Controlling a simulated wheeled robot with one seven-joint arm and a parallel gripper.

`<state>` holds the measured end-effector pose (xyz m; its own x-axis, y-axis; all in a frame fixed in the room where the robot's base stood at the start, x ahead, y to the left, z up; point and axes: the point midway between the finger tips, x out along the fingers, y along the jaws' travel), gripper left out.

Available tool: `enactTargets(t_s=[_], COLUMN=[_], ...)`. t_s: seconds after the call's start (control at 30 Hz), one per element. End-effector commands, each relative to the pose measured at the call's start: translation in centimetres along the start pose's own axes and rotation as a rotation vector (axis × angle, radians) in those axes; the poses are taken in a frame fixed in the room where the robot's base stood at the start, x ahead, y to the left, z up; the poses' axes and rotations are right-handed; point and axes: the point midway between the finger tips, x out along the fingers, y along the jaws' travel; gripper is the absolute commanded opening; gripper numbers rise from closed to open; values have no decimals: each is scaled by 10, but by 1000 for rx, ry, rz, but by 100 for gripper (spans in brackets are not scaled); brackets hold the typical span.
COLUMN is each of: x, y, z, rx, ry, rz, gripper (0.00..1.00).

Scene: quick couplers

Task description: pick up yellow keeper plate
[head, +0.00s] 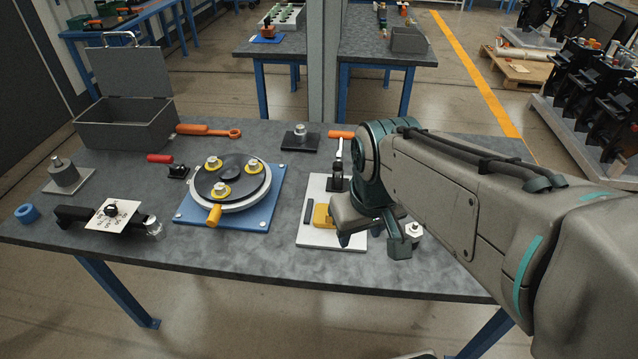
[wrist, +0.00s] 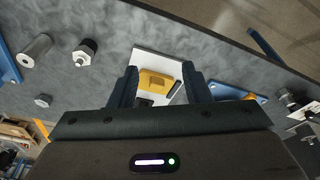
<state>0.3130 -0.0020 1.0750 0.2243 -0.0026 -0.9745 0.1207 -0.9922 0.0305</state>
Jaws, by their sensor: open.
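The yellow keeper plate (head: 321,216) lies on a white base plate (head: 318,239) on the right half of the workbench. In the head view my gripper (head: 371,243) is over the right part of the white base plate, and its near finger hides part of the yellow plate. In the wrist view the yellow keeper plate (wrist: 155,81) shows between the two spread fingers of my gripper (wrist: 159,76). My gripper is open and empty. I cannot tell the exact height of the fingertips over the plate.
A blue-based round fixture (head: 230,192) with a yellow-orange handle stands left of the white base plate. A dark toggle clamp (head: 337,170) stands at the base plate's back. A silver fitting (head: 413,231) stands just right of my gripper. A grey open box (head: 125,122) is at the back left.

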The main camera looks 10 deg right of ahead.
Motion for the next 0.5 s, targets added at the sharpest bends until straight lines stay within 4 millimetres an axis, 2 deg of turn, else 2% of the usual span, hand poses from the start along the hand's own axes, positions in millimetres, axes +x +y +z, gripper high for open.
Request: enactTargets(t_s=[0.3, 0.5], x=[24, 47], y=[-1, -3], z=[-104, -156], rx=[-613, -943], ry=[-153, -239], rz=[-31, -62], gripper=[44, 44])
